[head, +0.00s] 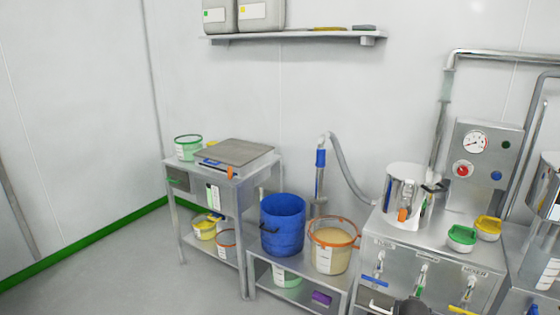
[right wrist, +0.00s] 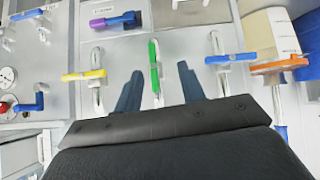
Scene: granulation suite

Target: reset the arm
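My right gripper (right wrist: 160,71) is open, its two dark fingers spread apart in the right wrist view. A green valve handle (right wrist: 154,66) shows between the fingers, with clear gaps on both sides. I cannot tell how near it is in depth, but nothing appears held. In the head view a dark part of my right arm shows at the bottom edge, in front of the steel mixer cabinet (head: 395,250); its fingers cannot be made out there. My left gripper and arm are not in view.
A yellow handle (right wrist: 84,75) and a blue handle (right wrist: 230,59) flank the green one. A steel pot (head: 404,190) and green and yellow lidded items (head: 461,236) stand on the cabinet. Left are a blue bucket (head: 283,226), a powder tub (head: 331,250) and a scale table (head: 226,178).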

